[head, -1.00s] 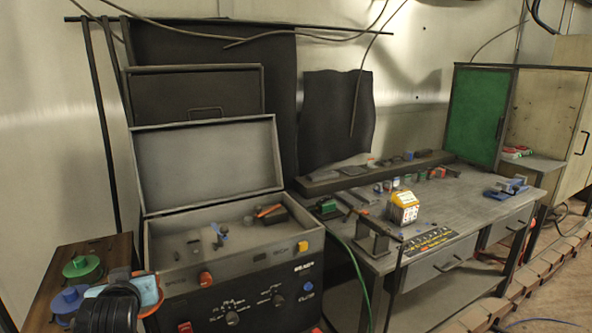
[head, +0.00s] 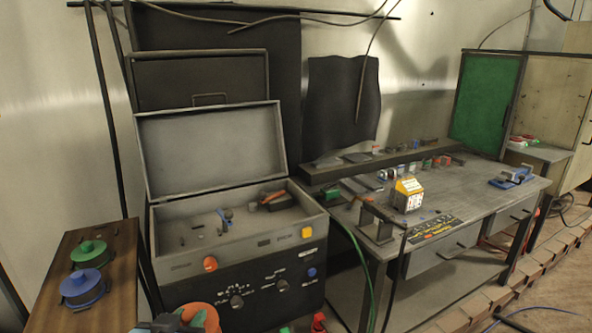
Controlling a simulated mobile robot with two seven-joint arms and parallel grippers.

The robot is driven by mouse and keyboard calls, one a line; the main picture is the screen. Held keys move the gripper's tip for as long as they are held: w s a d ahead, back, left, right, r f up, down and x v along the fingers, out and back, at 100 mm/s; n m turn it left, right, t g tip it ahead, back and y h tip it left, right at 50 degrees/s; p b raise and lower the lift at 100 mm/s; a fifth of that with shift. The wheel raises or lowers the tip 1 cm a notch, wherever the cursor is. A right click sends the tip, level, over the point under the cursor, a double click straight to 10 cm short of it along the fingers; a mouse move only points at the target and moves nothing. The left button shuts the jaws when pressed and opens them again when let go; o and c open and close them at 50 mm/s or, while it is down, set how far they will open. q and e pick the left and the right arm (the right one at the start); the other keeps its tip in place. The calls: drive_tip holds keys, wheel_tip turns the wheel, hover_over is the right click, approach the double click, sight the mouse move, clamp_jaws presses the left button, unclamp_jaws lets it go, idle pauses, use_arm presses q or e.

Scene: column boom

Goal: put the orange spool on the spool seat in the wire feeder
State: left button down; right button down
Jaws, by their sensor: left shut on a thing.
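The orange spool (head: 203,314) is at the bottom edge of the head view, partly cut off. My left gripper (head: 182,319) is shut on it and holds it in front of the lower front panel of the wire feeder (head: 280,240). The wire feeder is a grey box with its lid (head: 210,150) raised. I cannot tell clearly which part is the spool seat. My right gripper does not show.
A wooden stand (head: 55,268) at the left bears a green spool (head: 89,253) and a blue spool (head: 81,287). A workbench (head: 450,195) with tools and a yellow box (head: 407,195) stands at the right. A green cable (head: 360,265) hangs between feeder and bench.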

use_arm(q)
drive_tip(key=s+f, duration=0.8)
drive_tip(key=s, duration=0.1)
drive_tip(key=shift+s+f, duration=0.15)
drive_tip(key=shift+s, duration=0.05)
